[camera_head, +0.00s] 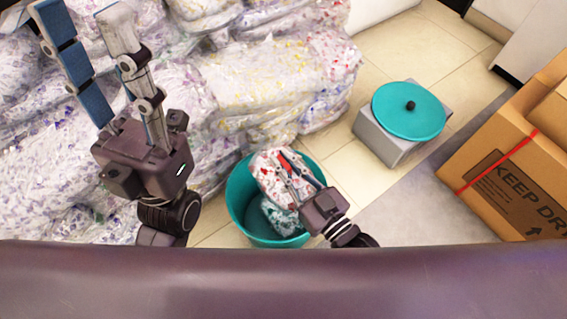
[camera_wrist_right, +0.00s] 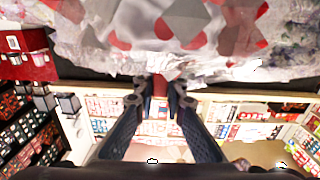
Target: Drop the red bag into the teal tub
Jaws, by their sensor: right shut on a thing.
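The red bag (camera_head: 265,176) is a clear plastic bag with red and white scraps. My right gripper (camera_head: 290,168) is shut on it, and the bag overlaps the far part of the teal tub's opening in the head view. How high it hangs is hard to tell. The teal tub (camera_head: 237,207) is round and stands on the floor, with a teal-and-white bag (camera_head: 282,217) inside. In the right wrist view the red bag (camera_wrist_right: 190,28) fills the top, at the fingertips (camera_wrist_right: 158,84). My left gripper (camera_head: 82,28) is open and empty at the upper left.
Large clear bags of purple and yellow scraps (camera_head: 300,60) pile up on the left and behind the tub. A grey box with a round teal lid (camera_head: 408,110) stands to the right. Cardboard boxes (camera_head: 510,165) are at the far right. Tiled floor (camera_head: 355,180) is clear between them.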

